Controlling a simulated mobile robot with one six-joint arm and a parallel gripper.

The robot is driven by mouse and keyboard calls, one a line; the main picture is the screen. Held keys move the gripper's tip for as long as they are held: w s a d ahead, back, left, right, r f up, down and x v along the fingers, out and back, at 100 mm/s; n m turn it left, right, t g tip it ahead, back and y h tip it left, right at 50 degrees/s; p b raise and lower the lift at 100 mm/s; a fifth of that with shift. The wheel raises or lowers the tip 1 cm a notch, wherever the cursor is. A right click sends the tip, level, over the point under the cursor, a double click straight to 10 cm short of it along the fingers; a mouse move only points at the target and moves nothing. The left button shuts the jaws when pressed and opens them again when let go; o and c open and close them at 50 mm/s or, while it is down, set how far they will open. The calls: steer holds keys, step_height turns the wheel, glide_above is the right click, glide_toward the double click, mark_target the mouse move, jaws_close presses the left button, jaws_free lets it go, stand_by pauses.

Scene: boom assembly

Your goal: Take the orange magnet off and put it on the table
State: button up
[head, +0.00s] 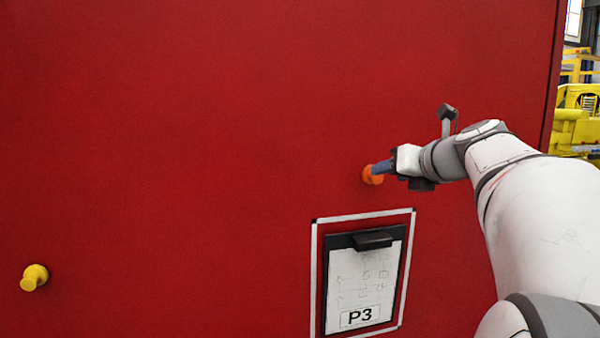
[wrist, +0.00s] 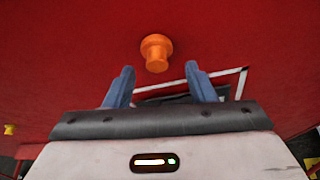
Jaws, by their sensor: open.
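The orange magnet (head: 371,176) is a small knob stuck on the red wall, above the framed clipboard. It also shows in the wrist view (wrist: 156,53), just beyond my fingertips and roughly midway between them. My gripper (wrist: 160,74) is open, with its two blue fingers apart and nothing between them. In the head view my gripper (head: 383,169) reaches in from the right, its fingertips close to the magnet. I cannot tell from the head view whether they touch it. No table is in view.
A yellow knob (head: 34,277) sits on the red wall (head: 200,130) at the lower left. A clipboard marked P3 (head: 365,280) hangs inside a white frame below the magnet. Yellow equipment (head: 577,115) stands beyond the wall's right edge. The wall around the magnet is clear.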

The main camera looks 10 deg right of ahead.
mark_target(379, 176)
steer(key=x, duration=0.4)
steer(key=shift+a+f+p, duration=0.15)
steer(key=shift+a+p, duration=0.05)
steer(key=shift+p, duration=0.2)
steer(key=shift+c, duration=0.2)
steer(key=c, duration=0.7)
steer(key=shift+r, duration=0.2)
